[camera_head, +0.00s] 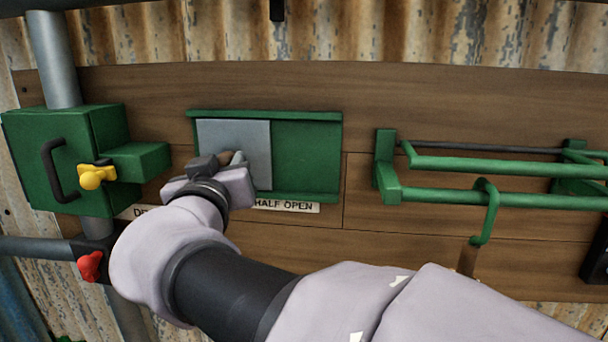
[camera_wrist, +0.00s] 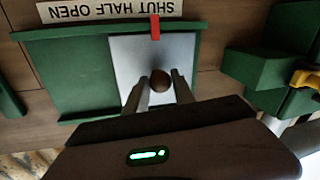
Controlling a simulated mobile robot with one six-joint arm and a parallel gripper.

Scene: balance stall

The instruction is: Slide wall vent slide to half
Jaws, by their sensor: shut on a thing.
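The wall vent is a green frame (camera_head: 309,155) on the wooden wall, with a flat grey slide plate (camera_head: 259,140) covering its left part in the head view. The right part shows bare green. In the wrist view, which is upside down, the plate (camera_wrist: 191,47) is at the right of the frame. A round brown knob (camera_wrist: 160,81) sits on it. My gripper (camera_head: 231,158) is shut on this knob, one finger on each side. A red pointer (camera_wrist: 155,27) on the plate stands at the SHUT word of the label (camera_wrist: 110,9).
A green box (camera_head: 62,160) with a black handle and yellow knob (camera_head: 92,177) is at the left. A red handle (camera_head: 90,266) is below it. A green rail rack (camera_head: 490,166) with a hanging hook (camera_head: 487,210) is at the right.

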